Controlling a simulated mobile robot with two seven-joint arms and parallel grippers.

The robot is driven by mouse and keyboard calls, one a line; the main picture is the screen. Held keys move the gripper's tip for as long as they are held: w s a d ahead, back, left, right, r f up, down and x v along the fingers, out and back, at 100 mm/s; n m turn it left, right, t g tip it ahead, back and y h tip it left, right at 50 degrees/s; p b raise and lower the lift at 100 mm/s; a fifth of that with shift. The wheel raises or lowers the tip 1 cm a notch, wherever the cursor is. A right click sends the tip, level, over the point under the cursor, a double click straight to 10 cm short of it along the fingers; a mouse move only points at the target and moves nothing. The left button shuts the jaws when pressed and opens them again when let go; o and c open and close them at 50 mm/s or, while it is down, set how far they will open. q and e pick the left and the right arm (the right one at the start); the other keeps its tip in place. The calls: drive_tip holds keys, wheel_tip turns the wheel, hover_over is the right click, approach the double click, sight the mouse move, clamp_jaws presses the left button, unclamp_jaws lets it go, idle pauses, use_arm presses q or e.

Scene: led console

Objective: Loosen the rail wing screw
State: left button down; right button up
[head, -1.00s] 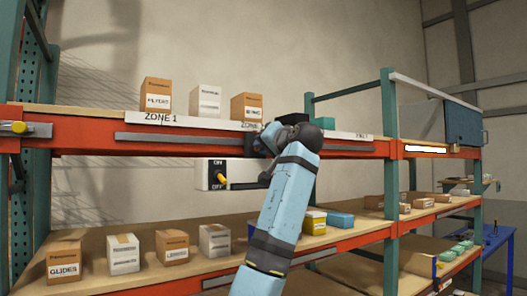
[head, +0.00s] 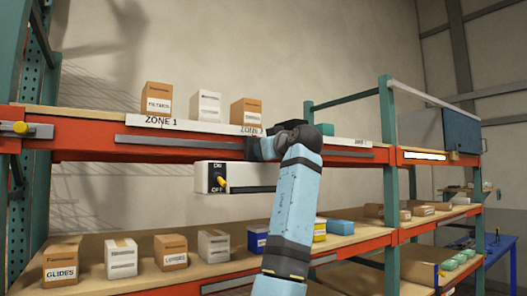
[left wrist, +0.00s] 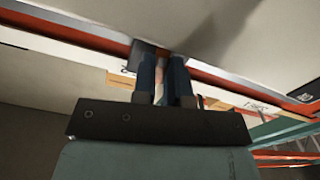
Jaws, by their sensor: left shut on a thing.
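My left arm rises through the middle of the head view. Its gripper (head: 260,149) is at the orange beam, by the right part of the long grey rail (head: 180,143), and its fingertips are hidden there. In the left wrist view the two dark blue fingers (left wrist: 163,62) are close together, pointing up at the rail. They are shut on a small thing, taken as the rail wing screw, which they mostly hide. A white switch box (head: 205,177) with a yellow lever (head: 222,181) and ON and OFF marks hangs below the beam. My right gripper is not in view.
Several boxes (head: 157,98) stand on the upper shelf above the ZONE 1 label. More boxes (head: 61,261) line the lower shelf. A grey bracket with a yellow knob (head: 20,127) is on the beam at far left. A green post (head: 391,180) stands right of my arm.

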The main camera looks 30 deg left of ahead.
use_arm(q)
drive_tip(key=n, duration=0.4)
drive_tip(key=shift+r+n, duration=0.1)
drive_tip(key=shift+n, duration=0.2)
drive_tip(key=n, duration=0.3)
drive_tip(key=shift+n, duration=0.4)
drive_tip(key=n, duration=0.3)
drive_tip(key=shift+r+n, duration=0.1)
drive_tip(key=shift+n, duration=1.9)
